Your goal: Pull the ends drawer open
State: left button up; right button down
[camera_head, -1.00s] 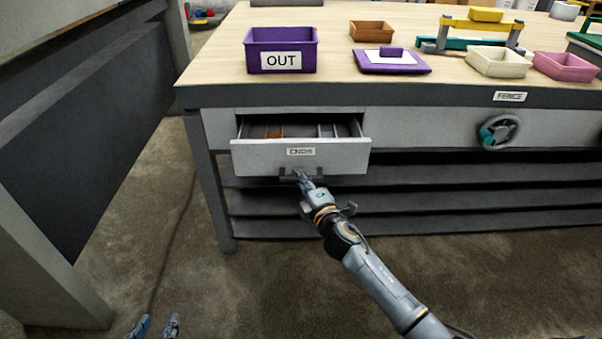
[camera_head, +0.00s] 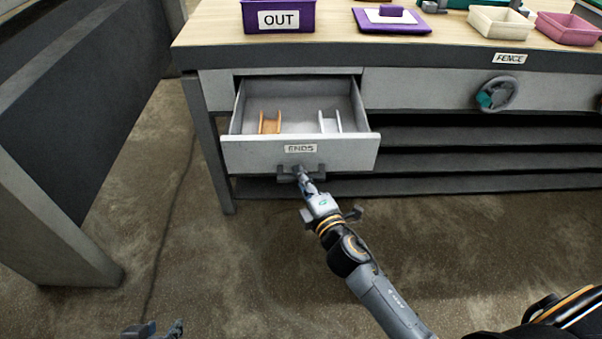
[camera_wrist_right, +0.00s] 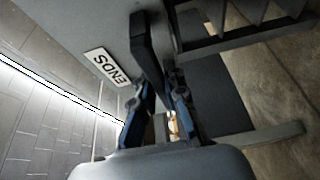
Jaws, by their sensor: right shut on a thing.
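The grey ends drawer (camera_head: 248,154) stands well out from the bench, its front carrying an ENDS label that also shows in the right wrist view (camera_wrist_right: 108,66). Inside lie an orange-brown channel piece (camera_head: 269,123) and a whitish one (camera_head: 329,122). My right gripper (camera_head: 302,173) is shut on the dark drawer handle (camera_head: 286,172) below the label. In the right wrist view its two blue fingers (camera_wrist_right: 157,95) are on either side of the handle bar (camera_wrist_right: 143,45). My left gripper (camera_head: 152,329) is low at the bottom edge, away from the drawer, its fingertips apart.
The bench top (camera_head: 335,40) holds a purple OUT bin (camera_head: 278,16), a purple lid-like tray (camera_head: 392,20), a cream bin (camera_head: 500,20) and a pink bin (camera_head: 568,28). A handwheel (camera_head: 496,94) is under the FENCE label. Open floor lies in front; a dark panelled unit stands left.

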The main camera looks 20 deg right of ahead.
jog(key=c, duration=1.4)
grip_release()
jog(key=shift+o, duration=0.2)
jog(key=s+d, duration=0.1)
jog(key=s, duration=1.1)
jog(key=shift+d, duration=0.2)
